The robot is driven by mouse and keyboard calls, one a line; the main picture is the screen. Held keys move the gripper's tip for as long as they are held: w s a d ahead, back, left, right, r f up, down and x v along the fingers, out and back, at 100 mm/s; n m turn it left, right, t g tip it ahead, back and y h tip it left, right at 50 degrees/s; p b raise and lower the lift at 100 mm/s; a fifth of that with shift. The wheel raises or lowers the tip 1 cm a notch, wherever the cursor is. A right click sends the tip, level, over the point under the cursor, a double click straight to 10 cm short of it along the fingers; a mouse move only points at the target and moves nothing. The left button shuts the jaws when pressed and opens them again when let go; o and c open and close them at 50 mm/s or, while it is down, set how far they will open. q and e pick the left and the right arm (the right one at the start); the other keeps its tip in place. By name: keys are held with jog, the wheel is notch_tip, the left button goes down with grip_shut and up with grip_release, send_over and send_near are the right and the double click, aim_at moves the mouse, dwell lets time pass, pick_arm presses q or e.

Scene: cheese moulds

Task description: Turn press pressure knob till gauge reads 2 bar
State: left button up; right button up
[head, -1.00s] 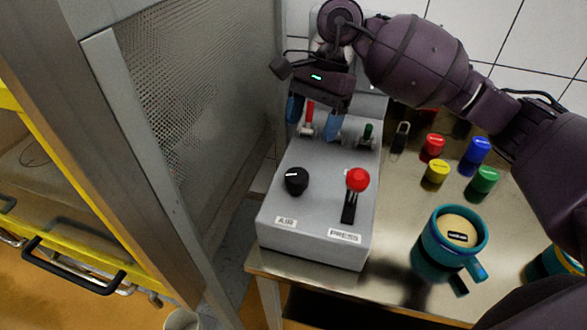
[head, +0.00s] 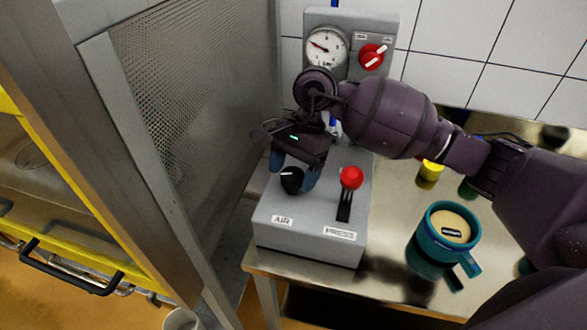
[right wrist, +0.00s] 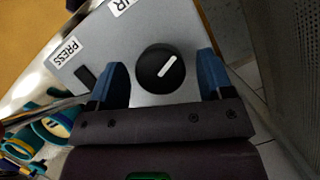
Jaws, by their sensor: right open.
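The black knob (head: 291,181) with a white pointer line sits on the grey control box above the AIR label (head: 282,220). Its pointer lies roughly sideways in the head view. My right gripper (head: 292,170) is open, its blue fingers on either side of the knob. In the right wrist view the knob (right wrist: 160,68) shows between the spread fingers (right wrist: 162,75), with a gap on each side. The round white gauge (head: 326,48) is on the panel behind; its needle points left and slightly up, its numbers too small to read. My left gripper is not in view.
A red-knobbed PRESS lever (head: 351,178) stands right of the knob. A red selector switch (head: 372,57) is beside the gauge. A mesh panel (head: 200,90) rises close on the left.

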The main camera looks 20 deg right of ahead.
jog(key=shift+c, duration=0.3)
jog(key=c, duration=0.7)
jog(key=shift+c, duration=0.8)
jog(key=shift+m, duration=0.3)
jog(key=shift+m+t, duration=0.3)
jog(key=shift+m, duration=0.4)
jog(key=m+t+y, duration=0.1)
jog(key=m, duration=0.1)
jog(key=shift+s+m, duration=0.1)
jog(key=shift+m, duration=0.2)
jog(key=m+t+p, duration=0.1)
jog(key=m+t, duration=0.1)
jog(key=m, duration=0.3)
jog(key=shift+s+m+t+h+p, duration=0.1)
jog(key=shift+m+t+h+p, duration=0.4)
jog(key=shift+m, duration=1.2)
